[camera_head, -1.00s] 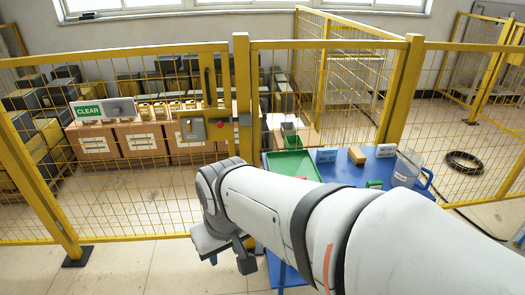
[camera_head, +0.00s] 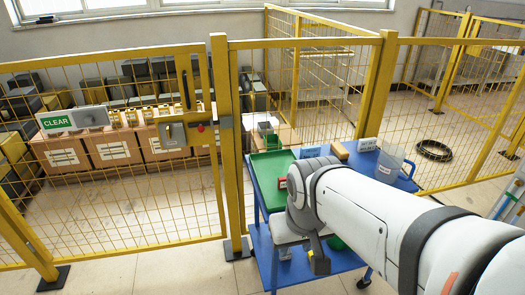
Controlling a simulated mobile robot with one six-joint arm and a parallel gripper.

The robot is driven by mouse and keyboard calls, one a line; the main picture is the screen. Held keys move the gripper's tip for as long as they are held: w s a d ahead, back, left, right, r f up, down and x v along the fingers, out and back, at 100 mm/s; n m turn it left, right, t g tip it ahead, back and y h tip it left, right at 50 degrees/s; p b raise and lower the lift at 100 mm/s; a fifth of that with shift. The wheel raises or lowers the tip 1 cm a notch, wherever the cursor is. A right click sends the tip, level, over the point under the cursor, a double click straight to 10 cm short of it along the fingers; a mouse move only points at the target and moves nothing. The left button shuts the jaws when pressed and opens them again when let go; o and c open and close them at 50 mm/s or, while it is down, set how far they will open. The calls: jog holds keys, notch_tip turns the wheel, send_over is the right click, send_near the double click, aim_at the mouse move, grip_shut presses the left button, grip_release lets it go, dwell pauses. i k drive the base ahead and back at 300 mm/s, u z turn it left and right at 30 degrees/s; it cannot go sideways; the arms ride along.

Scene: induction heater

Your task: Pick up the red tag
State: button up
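A small red item with a pale face (camera_head: 283,183), which looks like the red tag, shows at the front right of the green tray (camera_head: 266,164), on the blue cart (camera_head: 259,213). My arm's wrist is just right of it and may cover part of it. My gripper (camera_head: 303,257) hangs below the wrist, in front of the cart and lower in the picture than the red item. It appears apart from the red item. Its fingers are small and dark, and I cannot tell their gap. I see nothing held in it.
A tan block (camera_head: 339,150), label cards (camera_head: 367,145) and a grey jug (camera_head: 390,163) stand on the cart. A black coil (camera_head: 434,150) lies beyond the fence.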

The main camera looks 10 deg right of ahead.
aim_at(281, 182)
jog(key=u, duration=0.05)
jog(key=i, duration=1)
jog(key=z, duration=0.05)
